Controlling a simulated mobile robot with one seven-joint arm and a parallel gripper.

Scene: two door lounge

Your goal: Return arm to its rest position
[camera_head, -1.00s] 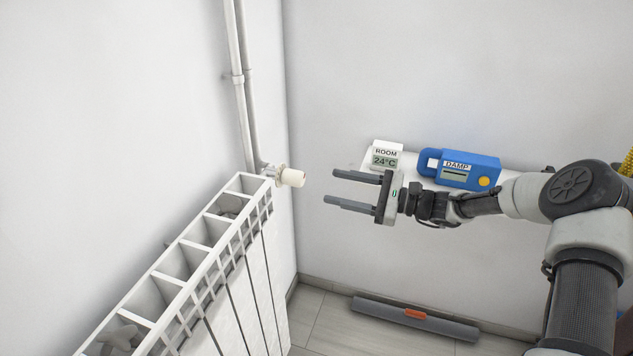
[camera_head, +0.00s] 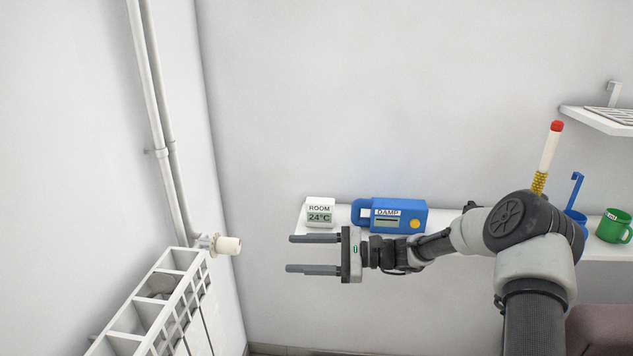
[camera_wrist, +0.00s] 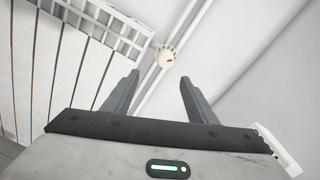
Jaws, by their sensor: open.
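My gripper (camera_head: 313,255) is open and empty in the head view, its two grey fingers pointing left in front of the wall shelf. My arm reaches in from the right with the elbow bent. In the wrist view my gripper (camera_wrist: 155,95) shows both fingers apart with nothing between them. The white radiator valve knob (camera_head: 228,245) is left of the fingertips, clearly apart from them. It also shows beyond the fingers in the wrist view (camera_wrist: 166,57).
The radiator (camera_head: 150,300) stands at lower left, with pipes (camera_head: 160,120) above. The shelf (camera_head: 605,247) behind my arm holds a room thermometer (camera_head: 320,213), a blue damp meter (camera_head: 398,214) and a green mug (camera_head: 613,226). A higher shelf (camera_head: 600,121) is at right.

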